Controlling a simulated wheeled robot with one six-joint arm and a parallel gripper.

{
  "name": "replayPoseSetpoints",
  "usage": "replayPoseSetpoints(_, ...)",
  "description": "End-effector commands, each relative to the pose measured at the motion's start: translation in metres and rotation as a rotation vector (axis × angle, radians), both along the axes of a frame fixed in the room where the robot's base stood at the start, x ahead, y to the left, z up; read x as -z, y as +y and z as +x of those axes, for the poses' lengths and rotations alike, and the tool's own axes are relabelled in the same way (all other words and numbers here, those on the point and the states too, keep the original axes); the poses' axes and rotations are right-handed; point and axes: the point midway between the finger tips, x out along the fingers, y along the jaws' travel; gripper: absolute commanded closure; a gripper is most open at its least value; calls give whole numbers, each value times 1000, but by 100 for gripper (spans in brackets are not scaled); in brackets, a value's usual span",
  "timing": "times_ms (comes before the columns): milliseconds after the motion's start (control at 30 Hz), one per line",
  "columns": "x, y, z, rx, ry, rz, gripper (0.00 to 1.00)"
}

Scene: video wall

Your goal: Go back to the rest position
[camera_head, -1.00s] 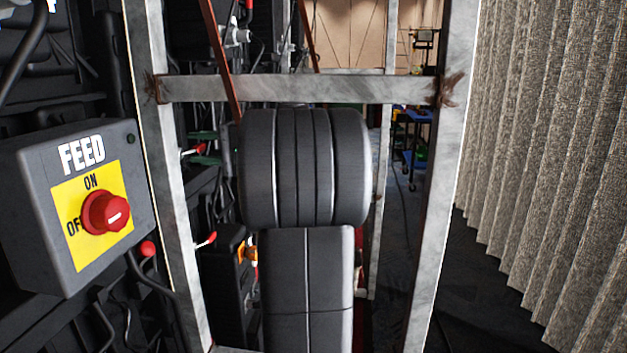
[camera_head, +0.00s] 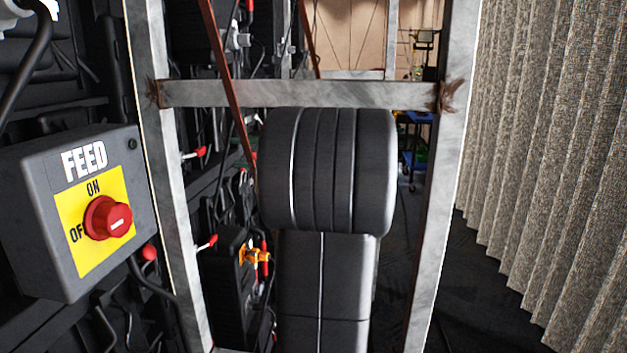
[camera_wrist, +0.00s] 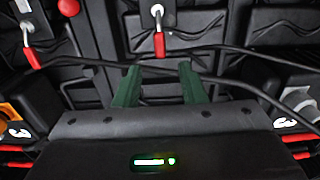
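My gripper (camera_wrist: 158,84) shows in the wrist view as two green fingers standing apart with nothing between them. It is open and faces the dark back of the video wall, with cables and a red-tipped lever (camera_wrist: 159,44) beyond the fingers. In the head view my dark arm fills the middle, in front of the metal frame, and hides the gripper.
A grey FEED box (camera_head: 75,215) with a red knob (camera_head: 108,218) on a yellow plate is at the left; the knob's pointer lies near level. A metal frame (camera_head: 300,94) crosses the view. A pleated curtain (camera_head: 560,150) hangs at the right, with dark floor beside it.

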Motion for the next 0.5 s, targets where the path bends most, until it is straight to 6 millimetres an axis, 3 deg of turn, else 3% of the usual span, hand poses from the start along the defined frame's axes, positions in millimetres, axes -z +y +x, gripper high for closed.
replayPoseSetpoints(500,0,98,13,-4,0,1,63)
